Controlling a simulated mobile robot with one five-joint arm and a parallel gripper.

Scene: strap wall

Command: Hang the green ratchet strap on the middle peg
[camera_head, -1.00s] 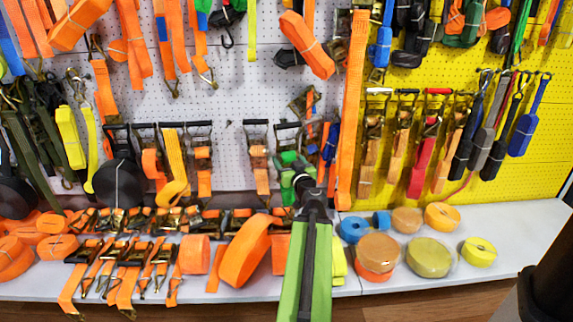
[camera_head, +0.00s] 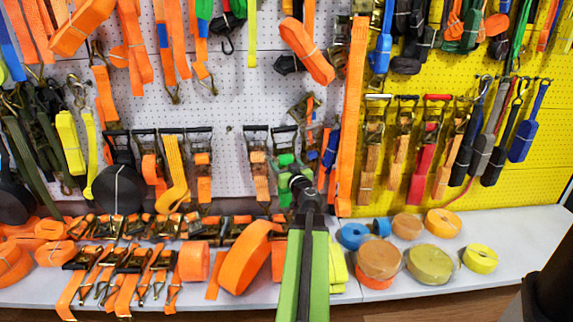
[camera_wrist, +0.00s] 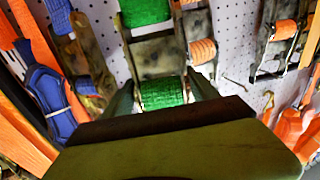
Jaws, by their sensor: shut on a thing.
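The green ratchet strap (camera_head: 286,162) is at the pegboard wall, at the end of my arm in the head view. My gripper (camera_head: 298,186) is shut on it. In the wrist view, the green webbing (camera_wrist: 163,92) and its worn metal ratchet fill the space in front of my gripper (camera_wrist: 160,98). Orange webbing of another ratchet strap (camera_wrist: 202,50) shows close beside it. My gripper and the strap hide the peg area behind them, so I cannot tell whether the strap touches a peg.
A ratchet strap with orange webbing (camera_head: 258,163) hangs just left of the green one. A blue strap (camera_head: 331,148) and a long orange strap (camera_head: 352,110) hang to its right. The white shelf (camera_head: 510,240) below carries several strap rolls. A bare patch of pegboard (camera_head: 228,150) lies further left.

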